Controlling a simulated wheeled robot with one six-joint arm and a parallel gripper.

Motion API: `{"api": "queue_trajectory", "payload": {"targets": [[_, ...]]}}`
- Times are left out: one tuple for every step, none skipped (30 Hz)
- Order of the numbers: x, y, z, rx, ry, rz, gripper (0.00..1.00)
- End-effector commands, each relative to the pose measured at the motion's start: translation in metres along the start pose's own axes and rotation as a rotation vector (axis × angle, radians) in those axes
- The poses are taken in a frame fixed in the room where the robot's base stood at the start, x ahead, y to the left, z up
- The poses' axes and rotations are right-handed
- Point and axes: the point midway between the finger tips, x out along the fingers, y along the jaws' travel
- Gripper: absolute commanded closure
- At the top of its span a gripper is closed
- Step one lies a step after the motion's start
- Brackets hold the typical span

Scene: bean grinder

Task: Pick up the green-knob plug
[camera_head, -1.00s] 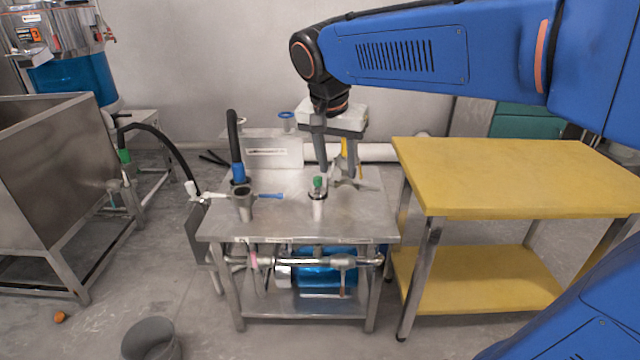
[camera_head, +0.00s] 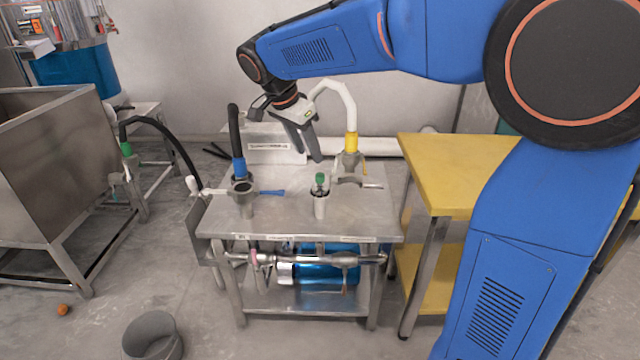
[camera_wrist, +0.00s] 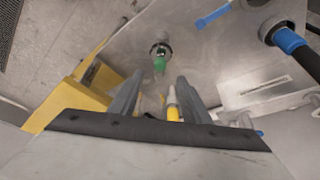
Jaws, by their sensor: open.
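The green-knob plug (camera_head: 320,182) sits upright in a metal cup-like holder (camera_head: 320,206) on the steel table (camera_head: 285,222). Its green knob also shows in the wrist view (camera_wrist: 159,65), ahead of the fingers and a little left of the gap's middle. My gripper (camera_head: 307,158) hangs above and behind the plug, tilted, with its fingers pointing down and slightly right. It is open and empty, apart from the knob. The wrist view shows both fingers spread (camera_wrist: 158,90). How far the plug reaches down into the holder is hidden.
A white hose with a yellow collar (camera_head: 351,142) and metal fitting stands right of the gripper. A black hose with a blue collar (camera_head: 239,168) enters a grinder inlet at left. A yellow table (camera_head: 440,178) stands at right.

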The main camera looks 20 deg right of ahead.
Motion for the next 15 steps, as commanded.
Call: {"api": "queue_trajectory", "payload": {"targets": [[0.010,0.001,-0.001,0.001,0.000,0.004,0.57],[0.015,0.001,0.000,0.001,-0.001,0.003,0.57],[0.022,0.001,0.000,0.000,0.000,0.004,0.57],[0.027,0.001,0.000,0.000,0.000,0.003,0.57],[0.032,0.001,0.000,0.000,-0.001,0.002,0.57],[0.038,0.001,0.000,0.000,-0.001,0.003,0.57],[0.042,0.001,0.000,0.000,-0.001,0.003,0.57],[0.046,0.001,0.000,0.000,-0.001,0.001,0.57],[0.050,0.001,-0.001,0.001,-0.001,0.001,0.57],[0.053,0.001,-0.001,0.001,-0.001,0.002,0.57],[0.055,0.001,-0.001,0.000,-0.001,0.002,0.57],[0.058,0.001,0.000,0.000,-0.001,0.001,0.57],[0.059,0.001,0.000,0.000,-0.001,0.001,0.57],[0.060,0.000,0.000,0.000,-0.001,0.000,0.57],[0.062,0.000,-0.001,0.000,-0.001,0.000,0.57]]}}
